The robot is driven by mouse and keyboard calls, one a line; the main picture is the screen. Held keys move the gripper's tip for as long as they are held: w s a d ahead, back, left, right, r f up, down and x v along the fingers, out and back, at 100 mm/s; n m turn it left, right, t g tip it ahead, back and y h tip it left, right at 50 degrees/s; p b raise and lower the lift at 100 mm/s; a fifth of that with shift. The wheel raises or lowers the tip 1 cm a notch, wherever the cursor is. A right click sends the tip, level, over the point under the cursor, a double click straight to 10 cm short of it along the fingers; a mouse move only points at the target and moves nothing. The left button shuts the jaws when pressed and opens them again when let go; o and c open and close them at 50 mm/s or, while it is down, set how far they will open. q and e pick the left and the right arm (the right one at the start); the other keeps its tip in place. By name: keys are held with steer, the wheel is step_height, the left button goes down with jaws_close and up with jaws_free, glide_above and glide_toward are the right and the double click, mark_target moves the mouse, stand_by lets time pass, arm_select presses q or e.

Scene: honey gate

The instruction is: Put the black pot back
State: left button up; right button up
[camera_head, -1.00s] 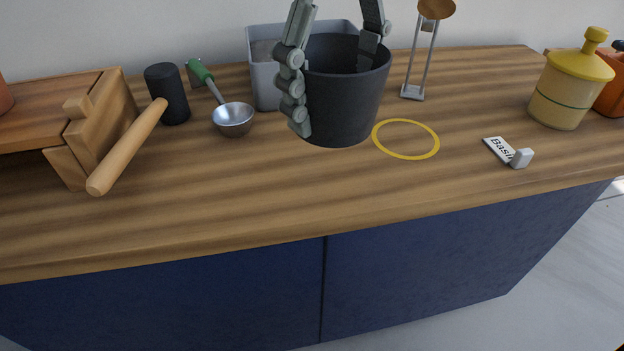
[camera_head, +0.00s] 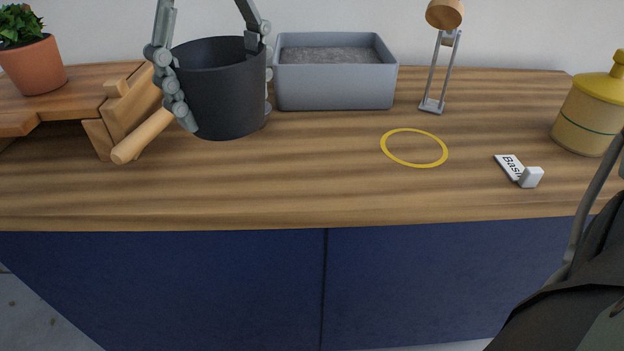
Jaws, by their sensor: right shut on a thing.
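The black pot (camera_head: 222,100) is upright in the left half of the head view. My right gripper (camera_head: 216,84) is shut on it. One jointed finger runs down the outside of its left wall and the other reaches its rim at the right. I cannot tell whether the pot's base touches the counter. A yellow ring (camera_head: 383,145) lies flat on the wooden counter to the right of the pot, with nothing in it. My left gripper is not in view.
A grey box (camera_head: 335,88) stands just right of the pot. A wooden piece with a round handle (camera_head: 145,135) is close on its left. A slim stand (camera_head: 432,104), a Basil tag (camera_head: 511,168) and a yellow-lidded jar (camera_head: 590,115) are further right. The front counter strip is clear.

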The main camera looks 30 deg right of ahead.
steer(key=shift+d+f, duration=0.2)
steer(key=shift+d, duration=0.15)
glide_above(327, 180)
step_height(327, 180, down, 6)
steer(key=shift+a+f, duration=0.1)
steer(key=shift+f, duration=0.35)
step_height(327, 180, down, 4)
steer(key=shift+r, duration=0.15)
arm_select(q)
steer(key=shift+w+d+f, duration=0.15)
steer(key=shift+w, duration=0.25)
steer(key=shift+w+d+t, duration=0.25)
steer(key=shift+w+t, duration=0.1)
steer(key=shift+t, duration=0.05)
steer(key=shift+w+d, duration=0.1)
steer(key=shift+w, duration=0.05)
arm_select(e)
steer(key=o, duration=1.2)
